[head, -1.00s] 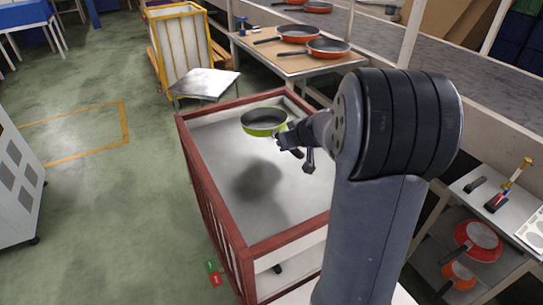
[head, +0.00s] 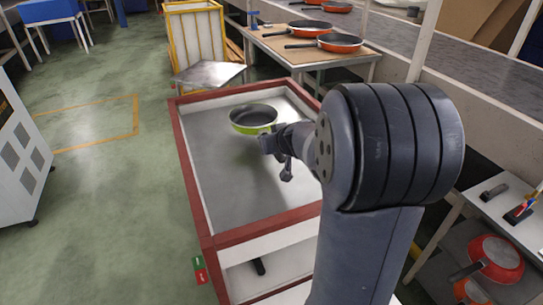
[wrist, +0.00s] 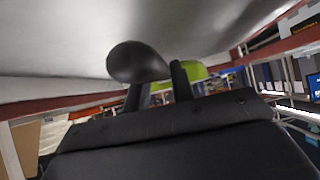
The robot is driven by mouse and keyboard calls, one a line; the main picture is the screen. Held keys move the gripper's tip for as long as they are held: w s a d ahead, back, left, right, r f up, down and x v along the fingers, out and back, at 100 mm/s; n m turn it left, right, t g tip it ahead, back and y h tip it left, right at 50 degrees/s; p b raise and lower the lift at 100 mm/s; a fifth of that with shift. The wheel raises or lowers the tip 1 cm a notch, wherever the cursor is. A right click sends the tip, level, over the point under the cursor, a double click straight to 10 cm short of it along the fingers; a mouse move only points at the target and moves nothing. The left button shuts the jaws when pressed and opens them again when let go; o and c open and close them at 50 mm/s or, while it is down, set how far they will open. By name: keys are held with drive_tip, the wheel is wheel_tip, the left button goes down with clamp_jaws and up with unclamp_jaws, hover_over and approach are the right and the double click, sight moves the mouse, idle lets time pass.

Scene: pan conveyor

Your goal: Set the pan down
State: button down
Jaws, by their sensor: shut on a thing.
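The pan (head: 252,117) is lime green outside with a dark inside. It is upright and roughly level above the floor of a red-framed, white-walled bin (head: 190,180), towards the bin's far end. My gripper (head: 276,145) is to its near right, inside the bin's outline, shut on the pan's handle. In the wrist view the fingers (wrist: 157,90) close around the dark handle (wrist: 138,62), with a bit of the green pan (wrist: 192,73) behind. A soft shadow lies on the floor close below the pan; I cannot tell if its base touches.
The rest of the grey bin floor (head: 245,205) is bare. A small metal table (head: 208,75) and a yellow-framed cart stand beyond. A workbench (head: 300,55) with several orange pans is at the back right, and a shelf with red pans (head: 495,258) at the lower right.

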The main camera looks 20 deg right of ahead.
sight(272, 161)
wheel_tip(272, 161, down, 3)
drive_tip(key=shift+f+b, duration=0.15)
drive_tip(key=shift+b, duration=0.7)
drive_tip(key=c, duration=1.2)
unclamp_jaws()
drive_tip(key=shift+s, duration=0.15)
drive_tip(key=p+v, duration=0.2)
drive_tip(key=v, duration=1)
